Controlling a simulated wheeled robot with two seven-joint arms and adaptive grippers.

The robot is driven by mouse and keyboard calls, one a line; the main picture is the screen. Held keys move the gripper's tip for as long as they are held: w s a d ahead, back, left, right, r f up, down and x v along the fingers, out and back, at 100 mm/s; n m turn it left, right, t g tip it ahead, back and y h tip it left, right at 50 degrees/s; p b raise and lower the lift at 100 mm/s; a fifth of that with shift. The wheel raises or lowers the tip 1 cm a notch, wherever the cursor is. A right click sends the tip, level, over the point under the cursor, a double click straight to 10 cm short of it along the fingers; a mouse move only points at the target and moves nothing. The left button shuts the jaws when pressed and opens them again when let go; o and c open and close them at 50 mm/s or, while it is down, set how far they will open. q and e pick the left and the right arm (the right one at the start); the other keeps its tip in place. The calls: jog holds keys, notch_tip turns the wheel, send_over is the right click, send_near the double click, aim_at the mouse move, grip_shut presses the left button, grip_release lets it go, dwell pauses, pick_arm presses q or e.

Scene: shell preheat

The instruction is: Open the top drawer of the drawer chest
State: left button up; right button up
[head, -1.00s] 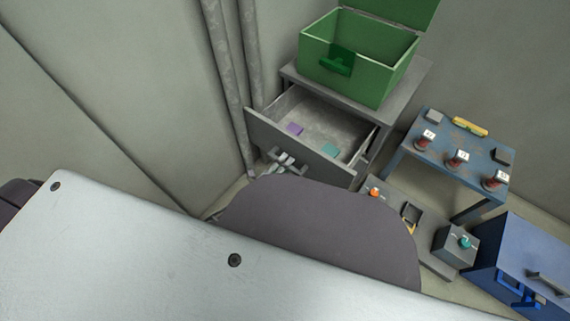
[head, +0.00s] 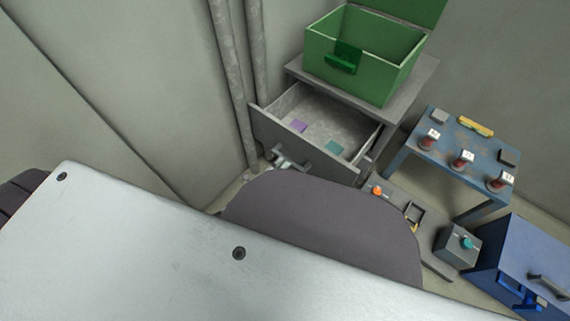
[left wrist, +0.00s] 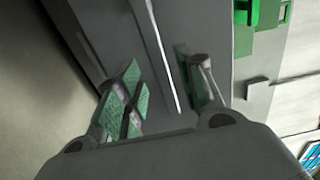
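The drawer chest (head: 413,95) stands at the back, under a green box. Its top drawer (head: 345,128) is pulled well out, with a purple item (head: 299,126) and a teal item (head: 334,147) lying inside. My left gripper (head: 288,162) is at the front of this drawer, by its handle, partly hidden by a dark rounded part in the foreground. In the left wrist view the fingers of the left gripper (left wrist: 163,92) are apart, with the pale handle bar (left wrist: 152,40) running between them and gaps beside it. My right gripper is not in view.
The green box (head: 345,80) has its lid up. Right of the chest are a blue table (head: 450,142) with several red-handled parts, a low grey bench (head: 395,207) and a blue box (head: 530,245). Pipes (head: 232,80) run along the wall just left of the drawer.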

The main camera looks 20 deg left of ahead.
pick_arm(q)
jog(key=v, duration=0.7)
jog(key=shift+s, duration=0.35)
jog(key=shift+a, duration=0.1)
jog(key=shift+w+r, duration=0.1)
dwell(0.5)
